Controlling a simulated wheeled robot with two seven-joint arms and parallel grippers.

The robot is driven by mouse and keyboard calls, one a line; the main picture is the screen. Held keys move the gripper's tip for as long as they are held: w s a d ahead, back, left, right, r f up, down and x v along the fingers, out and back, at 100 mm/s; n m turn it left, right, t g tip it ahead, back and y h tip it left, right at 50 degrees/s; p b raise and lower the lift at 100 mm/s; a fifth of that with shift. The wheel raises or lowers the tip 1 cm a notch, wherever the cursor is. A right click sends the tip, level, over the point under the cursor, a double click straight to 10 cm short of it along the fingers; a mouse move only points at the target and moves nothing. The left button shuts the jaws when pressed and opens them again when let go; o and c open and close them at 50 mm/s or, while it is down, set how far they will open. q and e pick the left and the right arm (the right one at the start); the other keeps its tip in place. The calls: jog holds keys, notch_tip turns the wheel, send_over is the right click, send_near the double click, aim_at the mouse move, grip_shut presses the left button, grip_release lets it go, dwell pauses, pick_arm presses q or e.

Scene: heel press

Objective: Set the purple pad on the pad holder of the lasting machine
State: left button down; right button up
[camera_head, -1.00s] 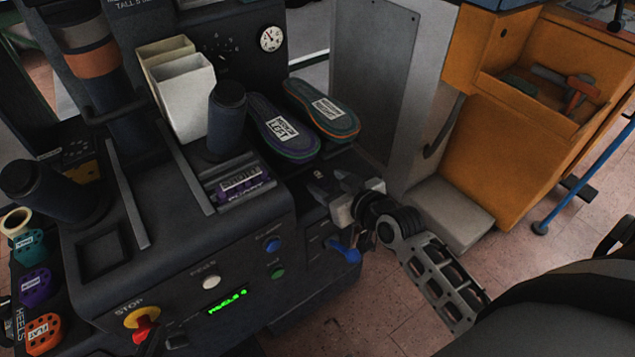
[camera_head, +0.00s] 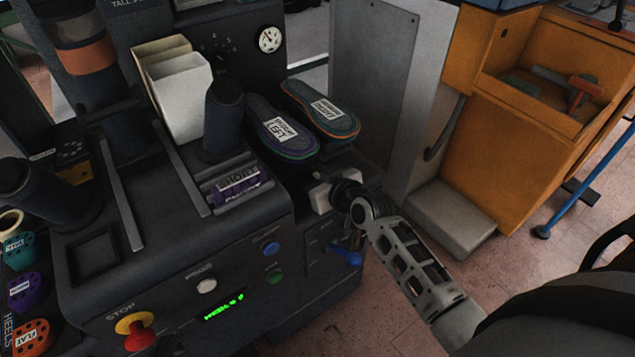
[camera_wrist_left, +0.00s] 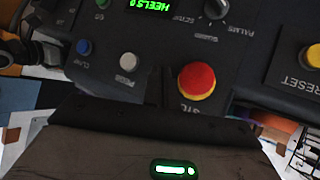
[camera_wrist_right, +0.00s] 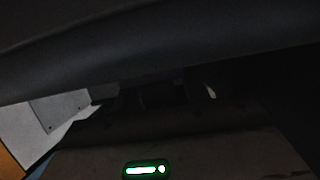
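A purple pad (camera_head: 237,185) with a white label lies in a slot near the front edge of the dark lasting machine (camera_head: 225,262), just in front of an upright dark post (camera_head: 223,120). I cannot tell which part is the pad holder. My right gripper (camera_head: 316,197) is at the machine's right side, right of the purple pad and below the insoles. Its fingertips are hidden in the head view, and the right wrist view is too dark to show its opening. My left gripper (camera_wrist_left: 159,88) faces the front panel in the left wrist view. Its fingers look together and empty.
Two insoles (camera_head: 283,128) (camera_head: 322,108) lie behind my right gripper. A blue lever (camera_head: 345,256) is below it. A red stop button (camera_head: 137,332) is on the front panel. Coloured heel pieces (camera_head: 25,291) sit at far left. An orange bin (camera_head: 530,140) stands right.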

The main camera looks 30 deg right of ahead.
aim_at(316, 174)
jog(key=shift+c, duration=0.4)
pick_arm(q)
jog(key=shift+r, duration=0.1)
pick_arm(e)
jog(key=shift+r, duration=0.1)
